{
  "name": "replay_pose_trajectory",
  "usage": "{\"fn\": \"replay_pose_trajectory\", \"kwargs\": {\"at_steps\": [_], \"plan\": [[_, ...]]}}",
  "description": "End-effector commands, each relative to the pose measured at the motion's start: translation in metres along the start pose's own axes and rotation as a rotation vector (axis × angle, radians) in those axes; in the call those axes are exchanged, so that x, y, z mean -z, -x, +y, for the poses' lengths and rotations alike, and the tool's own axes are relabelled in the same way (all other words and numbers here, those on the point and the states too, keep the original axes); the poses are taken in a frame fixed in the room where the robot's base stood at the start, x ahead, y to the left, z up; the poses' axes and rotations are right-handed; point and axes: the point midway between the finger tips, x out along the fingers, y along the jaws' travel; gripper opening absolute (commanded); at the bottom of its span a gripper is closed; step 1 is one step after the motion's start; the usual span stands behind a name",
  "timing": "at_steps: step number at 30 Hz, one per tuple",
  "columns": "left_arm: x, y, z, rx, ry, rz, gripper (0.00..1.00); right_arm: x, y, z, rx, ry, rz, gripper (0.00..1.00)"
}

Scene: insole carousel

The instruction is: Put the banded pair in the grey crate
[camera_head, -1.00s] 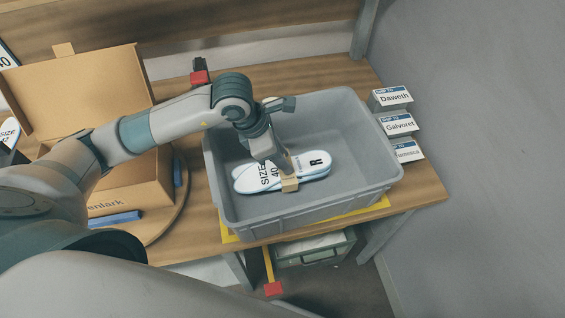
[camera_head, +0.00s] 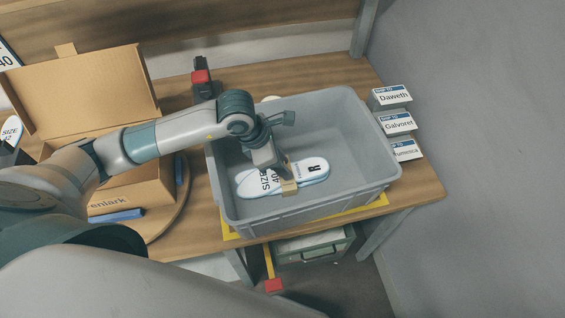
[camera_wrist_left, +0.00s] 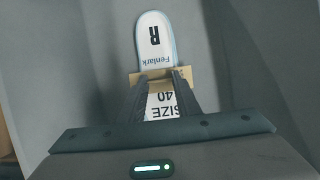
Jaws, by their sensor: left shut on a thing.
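The banded pair (camera_head: 310,171) is a white insole pair marked "SIZE 40" and "R", with a tan band around its middle. It is inside the grey crate (camera_head: 375,187), low over the floor; I cannot tell whether it touches the floor. My left gripper (camera_head: 288,184) reaches down into the crate and is shut on the pair at the band. In the left wrist view the pair (camera_wrist_left: 154,45) lies between the fingers (camera_wrist_left: 162,85), with "R" and "Fenlark" readable beyond the band. My right gripper is not in view.
An open cardboard box (camera_head: 130,197) stands on a round wooden turntable (camera_head: 168,225) at the left. Name cards (camera_head: 398,123) stand right of the crate. A red and black device (camera_head: 201,83) is behind my arm. The right part of the crate is empty.

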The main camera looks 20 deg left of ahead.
Motion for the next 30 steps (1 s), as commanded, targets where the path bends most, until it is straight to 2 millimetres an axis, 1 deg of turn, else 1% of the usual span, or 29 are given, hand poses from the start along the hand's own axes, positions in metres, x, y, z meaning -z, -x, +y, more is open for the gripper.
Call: {"fn": "replay_pose_trajectory", "kwargs": {"at_steps": [1,2,3,4,14,18,19,23,26,30], "plan": [[0.001,-0.002,0.000,0.000,0.000,-0.001,0.00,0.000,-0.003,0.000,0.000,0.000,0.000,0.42],[0.001,-0.002,0.000,0.000,0.000,0.000,0.32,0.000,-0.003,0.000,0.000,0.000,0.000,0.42],[0.000,-0.001,0.000,0.000,0.000,0.000,0.42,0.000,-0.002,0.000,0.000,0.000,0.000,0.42],[0.000,-0.001,0.000,0.000,0.000,0.000,0.48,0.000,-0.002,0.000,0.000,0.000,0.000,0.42],[0.000,-0.001,0.000,0.000,0.000,0.000,0.48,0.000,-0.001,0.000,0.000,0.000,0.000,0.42],[-0.001,0.003,0.000,0.000,0.000,0.000,0.48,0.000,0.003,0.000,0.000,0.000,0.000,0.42],[-0.001,0.003,0.001,-0.001,0.000,-0.001,0.48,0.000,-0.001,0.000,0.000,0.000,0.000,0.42],[-0.001,0.016,0.001,-0.002,-0.001,-0.003,0.48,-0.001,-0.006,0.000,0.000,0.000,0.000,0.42],[0.001,0.031,0.001,-0.004,-0.002,-0.001,0.48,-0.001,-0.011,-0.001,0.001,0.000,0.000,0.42],[0.000,0.056,0.001,-0.004,-0.002,-0.003,0.48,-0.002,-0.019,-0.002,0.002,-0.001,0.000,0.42]]}}
